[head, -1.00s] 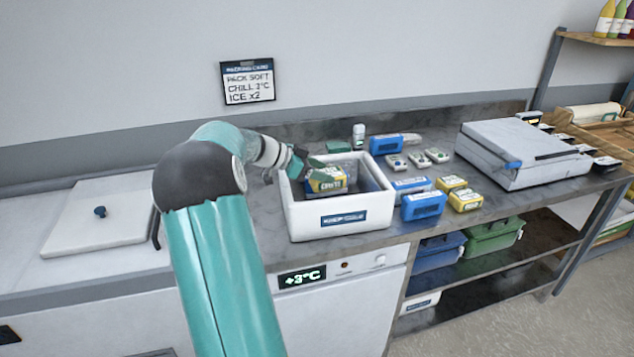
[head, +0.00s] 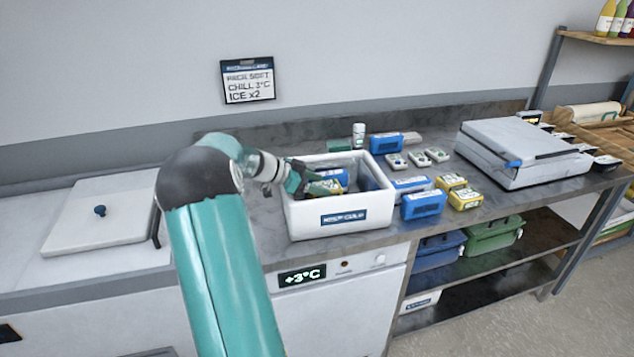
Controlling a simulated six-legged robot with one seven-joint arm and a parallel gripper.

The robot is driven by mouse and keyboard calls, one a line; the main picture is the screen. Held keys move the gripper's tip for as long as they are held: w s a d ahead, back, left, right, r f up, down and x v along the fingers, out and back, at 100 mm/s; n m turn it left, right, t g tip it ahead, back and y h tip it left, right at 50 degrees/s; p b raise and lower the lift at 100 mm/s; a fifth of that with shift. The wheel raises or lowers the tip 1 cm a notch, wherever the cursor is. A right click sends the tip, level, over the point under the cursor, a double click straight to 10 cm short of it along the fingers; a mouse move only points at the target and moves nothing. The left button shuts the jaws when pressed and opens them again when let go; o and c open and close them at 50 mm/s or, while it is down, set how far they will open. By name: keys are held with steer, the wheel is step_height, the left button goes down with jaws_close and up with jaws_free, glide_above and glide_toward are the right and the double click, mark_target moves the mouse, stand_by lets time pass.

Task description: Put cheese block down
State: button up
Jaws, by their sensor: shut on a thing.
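The white insulated box (head: 341,221) stands on the counter with its top open. The cheese block, a yellow piece with a pale label (head: 334,185), is inside the box, mostly hidden by my gripper and the box's near wall. My gripper (head: 322,187) reaches over the box's left wall, tilted down, and is shut on the cheese block. I cannot tell whether the block touches the box floor.
A blue pack (head: 343,174) shows inside the box behind the block. Blue packs (head: 423,204) and yellow packs (head: 464,198) stand right of the box. A grey lidded case (head: 522,153) is farther right. The white lid (head: 105,215) at left has clear counter around it.

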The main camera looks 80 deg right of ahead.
steer(key=o, duration=1.1)
steer(key=shift+o, duration=0.2)
steer(key=shift+r, duration=0.45)
steer(key=v, duration=1.2)
steer(key=shift+a+r, duration=0.1)
